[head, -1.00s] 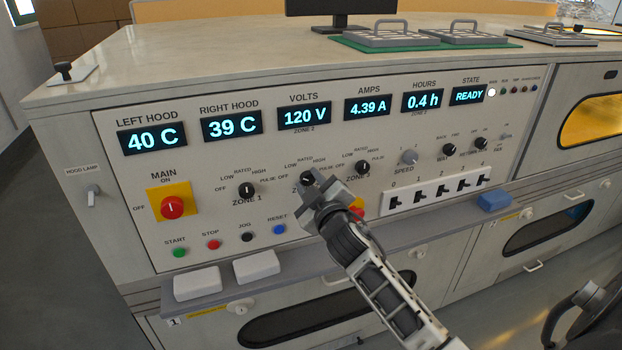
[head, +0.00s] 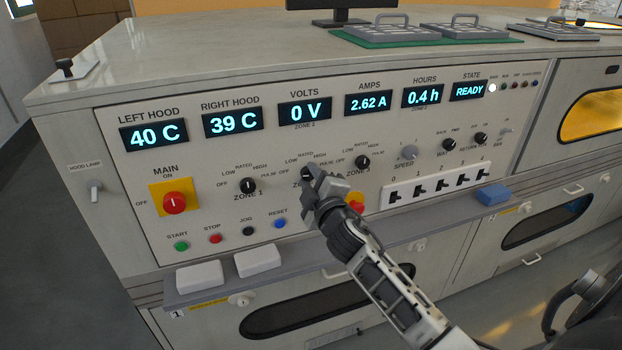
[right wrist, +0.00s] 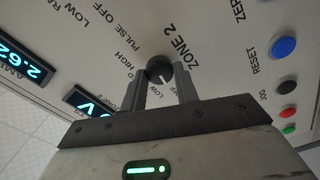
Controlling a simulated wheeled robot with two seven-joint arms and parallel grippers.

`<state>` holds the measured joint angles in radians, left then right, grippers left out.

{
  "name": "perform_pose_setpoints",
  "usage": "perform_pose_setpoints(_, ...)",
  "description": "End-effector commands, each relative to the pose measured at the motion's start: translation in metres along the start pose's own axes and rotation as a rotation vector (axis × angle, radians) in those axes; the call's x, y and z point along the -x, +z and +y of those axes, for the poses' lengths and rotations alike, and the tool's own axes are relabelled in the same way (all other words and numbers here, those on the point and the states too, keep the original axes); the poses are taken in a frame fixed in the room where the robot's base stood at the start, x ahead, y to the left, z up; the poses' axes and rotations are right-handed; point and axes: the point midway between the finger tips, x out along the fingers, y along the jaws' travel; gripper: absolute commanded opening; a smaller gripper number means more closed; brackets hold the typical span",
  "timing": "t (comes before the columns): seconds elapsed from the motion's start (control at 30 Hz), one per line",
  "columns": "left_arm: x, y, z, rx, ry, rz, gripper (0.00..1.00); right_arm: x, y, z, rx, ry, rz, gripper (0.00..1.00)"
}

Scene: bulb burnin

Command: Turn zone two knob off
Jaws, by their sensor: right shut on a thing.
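The zone two knob (head: 306,173) is a small dark round knob in the middle row of the panel, partly hidden by my right gripper. My right gripper (head: 314,180) reaches it from the front and is shut on it. In the right wrist view the knob (right wrist: 158,68) sits between the two fingers, beside the "ZONE 2" label. A pale pointer mark shows on its face, but the setting it points at is hard to tell. The volts display (head: 304,111) reads 0 V and the amps display (head: 368,103) 2.62 A. My left gripper is not in view.
The zone one knob (head: 248,186) and zone three knob (head: 362,161) flank the held knob. The red main switch (head: 174,203) is at left, with several push buttons below.

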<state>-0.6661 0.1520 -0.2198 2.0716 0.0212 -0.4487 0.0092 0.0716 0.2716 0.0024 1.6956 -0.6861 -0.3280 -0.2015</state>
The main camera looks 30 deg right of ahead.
Motion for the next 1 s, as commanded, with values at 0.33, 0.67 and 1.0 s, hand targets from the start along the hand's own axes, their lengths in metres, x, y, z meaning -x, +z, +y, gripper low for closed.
perform_pose_setpoints(0.33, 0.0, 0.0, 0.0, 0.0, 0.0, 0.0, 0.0, 0.0, 0.0, -0.001, 0.003, -0.001, -0.001, 0.52)
perform_pose_setpoints(0.67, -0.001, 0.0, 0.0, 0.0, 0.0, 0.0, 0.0, 0.007, 0.0, -0.001, 0.0, -0.002, 0.0, 0.52)
perform_pose_setpoints(1.0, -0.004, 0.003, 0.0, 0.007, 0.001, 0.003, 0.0, 0.077, 0.001, -0.003, 0.0, -0.005, -0.001, 0.52)
